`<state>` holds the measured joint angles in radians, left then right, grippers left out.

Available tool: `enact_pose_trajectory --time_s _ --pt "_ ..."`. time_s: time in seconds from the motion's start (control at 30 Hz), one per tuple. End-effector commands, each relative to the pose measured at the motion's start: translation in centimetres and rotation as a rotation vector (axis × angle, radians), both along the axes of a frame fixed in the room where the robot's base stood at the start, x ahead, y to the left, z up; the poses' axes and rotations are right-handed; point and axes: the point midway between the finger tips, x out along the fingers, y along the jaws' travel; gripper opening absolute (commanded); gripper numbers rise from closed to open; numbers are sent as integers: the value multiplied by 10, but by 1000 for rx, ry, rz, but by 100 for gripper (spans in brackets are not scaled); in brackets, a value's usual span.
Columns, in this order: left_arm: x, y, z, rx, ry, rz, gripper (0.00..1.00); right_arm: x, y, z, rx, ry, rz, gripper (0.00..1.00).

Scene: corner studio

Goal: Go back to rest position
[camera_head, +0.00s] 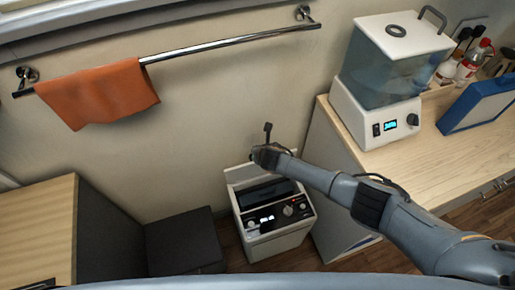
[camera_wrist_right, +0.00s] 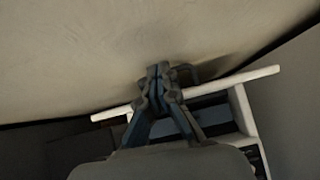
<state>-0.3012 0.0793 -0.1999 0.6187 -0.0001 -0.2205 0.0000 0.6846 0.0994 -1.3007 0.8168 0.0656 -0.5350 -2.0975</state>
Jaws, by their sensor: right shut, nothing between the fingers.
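My right arm reaches in from the lower right of the head view. Its gripper (camera_head: 262,152) is over the back edge of a small white machine. In the right wrist view the gripper (camera_wrist_right: 158,70) has its fingertips together with nothing held. The fingers overlap the machine's white upright lid or back panel (camera_wrist_right: 255,79); I cannot tell whether they touch it. The white machine (camera_head: 259,235) stands low between the cabinets and has a control panel with a lit display. Its dark top opening faces up. My left gripper is not in view.
A wooden counter (camera_head: 410,172) stands at the right with a water-filled tank appliance (camera_head: 395,75), a blue case (camera_head: 480,105) and bottles. A wood-topped cabinet (camera_head: 35,230) and a dark box (camera_head: 185,243) are at the left. An orange towel (camera_head: 98,95) hangs on a wall rail (camera_head: 225,45).

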Motion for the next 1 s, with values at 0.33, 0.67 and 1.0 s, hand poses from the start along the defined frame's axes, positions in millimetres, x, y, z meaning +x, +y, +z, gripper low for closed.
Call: enact_pose_trajectory --time_s 0.33,0.67,1.0 --pt "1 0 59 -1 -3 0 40 -8 -8 51 -1 0 -6 0" --pt "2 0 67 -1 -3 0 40 -10 -10 57 0 0 -9 0" --pt "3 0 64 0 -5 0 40 -88 -37 -26 404 252 -534 0"
